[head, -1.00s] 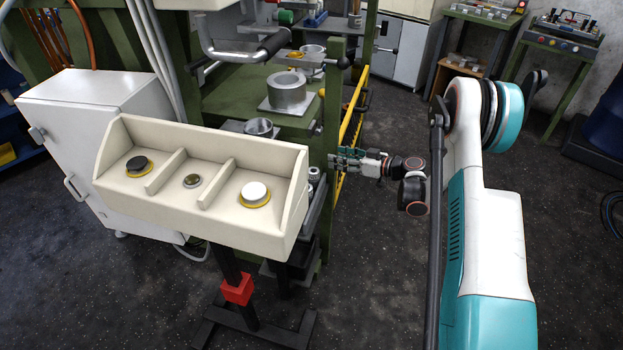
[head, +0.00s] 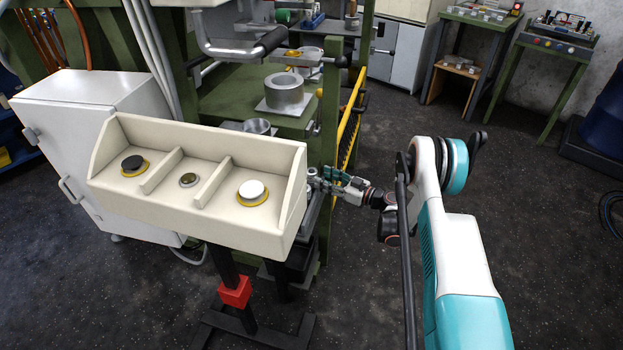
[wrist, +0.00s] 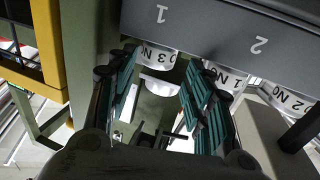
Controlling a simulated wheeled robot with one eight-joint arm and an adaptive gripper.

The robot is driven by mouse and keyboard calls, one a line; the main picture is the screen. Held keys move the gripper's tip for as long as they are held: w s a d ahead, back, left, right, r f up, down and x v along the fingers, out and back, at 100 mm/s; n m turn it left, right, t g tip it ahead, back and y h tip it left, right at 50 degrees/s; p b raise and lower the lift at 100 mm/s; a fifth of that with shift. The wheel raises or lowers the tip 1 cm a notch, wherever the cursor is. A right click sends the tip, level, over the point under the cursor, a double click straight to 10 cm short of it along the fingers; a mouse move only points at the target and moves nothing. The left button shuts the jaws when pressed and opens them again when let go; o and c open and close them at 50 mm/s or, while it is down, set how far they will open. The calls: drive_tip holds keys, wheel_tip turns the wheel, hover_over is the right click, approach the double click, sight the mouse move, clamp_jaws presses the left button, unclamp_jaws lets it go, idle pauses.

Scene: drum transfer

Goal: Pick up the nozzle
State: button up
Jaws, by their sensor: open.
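Pieces labelled NO 1 (wrist: 232,79) and NO 2 (wrist: 290,100) are to the right, the first partly behind the right finger. In the head view my gripper (head: 318,178) is beside the right end of the cream button box, which hides part of the rack area.
The cream button box (head: 215,222) stands on a dark post close to the left of my gripper. A green machine frame (head: 333,110) and yellow rail (head: 348,130) are behind. In the wrist view a yellow post (wrist: 50,50) is at left. Floor at right is clear.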

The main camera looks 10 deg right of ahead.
sight(311, 171)
drive_tip(key=b+x, duration=0.1)
drive_tip(key=x, duration=0.5)
drive_tip(key=shift+w, duration=0.25)
drive_tip(key=c, duration=1)
drive_tip(key=shift+r, duration=0.1)
